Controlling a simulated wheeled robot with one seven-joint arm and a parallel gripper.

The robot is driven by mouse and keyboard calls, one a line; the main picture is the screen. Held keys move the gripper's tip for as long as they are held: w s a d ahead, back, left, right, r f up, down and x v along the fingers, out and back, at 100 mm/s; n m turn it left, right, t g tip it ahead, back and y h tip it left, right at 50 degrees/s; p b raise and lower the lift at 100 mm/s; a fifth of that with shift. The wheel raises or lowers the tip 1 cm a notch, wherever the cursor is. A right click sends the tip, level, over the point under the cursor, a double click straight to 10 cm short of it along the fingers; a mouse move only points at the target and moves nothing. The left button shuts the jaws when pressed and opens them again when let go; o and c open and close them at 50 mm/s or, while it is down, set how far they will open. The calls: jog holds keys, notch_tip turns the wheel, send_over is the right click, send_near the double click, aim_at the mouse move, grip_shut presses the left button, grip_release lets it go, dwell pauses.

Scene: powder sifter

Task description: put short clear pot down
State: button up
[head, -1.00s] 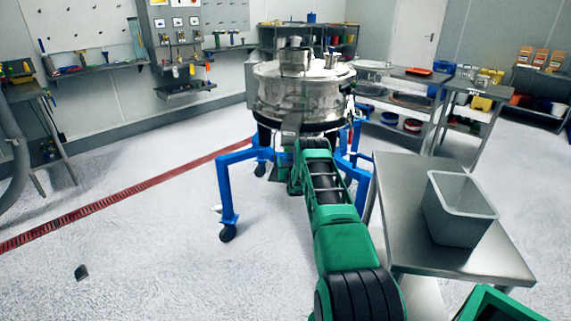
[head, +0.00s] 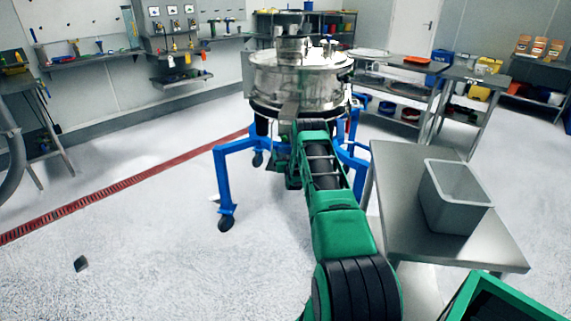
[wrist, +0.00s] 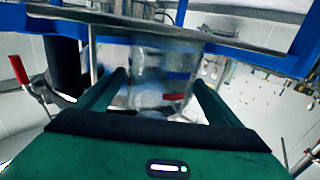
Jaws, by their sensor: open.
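The clear pot (wrist: 160,72) shows in the wrist view as a see-through vessel just beyond and between my fingers. Blue and red show through it or on it, and its base is partly hidden by my gripper. My gripper (wrist: 160,88) is open, with one dark finger on each side of the pot's lower part. I cannot tell whether a finger touches it. In the head view, my green arm reaches to the steel sifter (head: 300,82), and the gripper and pot are hidden there.
The sifter stands on a blue wheeled frame (head: 222,185), whose bars also cross the wrist view's top. A steel table (head: 400,185) with a grey bin (head: 455,198) stands at the right. A red floor grate (head: 120,186) runs along the left, where the floor is largely clear.

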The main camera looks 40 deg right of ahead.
jog(key=v, duration=0.8)
jog(key=a+r+n+g+y, duration=0.1)
jog(key=a+r+g+y, duration=0.25)
jog(key=r, duration=0.75)
jog(key=s+a+r+g+y, duration=0.1)
jog(key=s+a+r+g, duration=0.2)
jog(key=s+a+r, duration=0.7)
jog(key=s+a+r+g+y, duration=0.2)
jog(key=s+a, duration=0.6)
jog(key=s, duration=0.6)
jog(key=s+a+r+g+y, duration=0.2)
jog(key=s+a, duration=0.7)
jog(key=s, duration=0.5)
jog(key=s+a+r+g+y, duration=0.2)
jog(key=s+a+r+g, duration=0.2)
jog(key=s+a, duration=0.5)
jog(key=s+r, duration=0.1)
jog(key=s, duration=0.4)
jog(key=shift+s+m, duration=0.25)
jog(key=shift+m, duration=0.05)
jog(key=shift+r, duration=0.1)
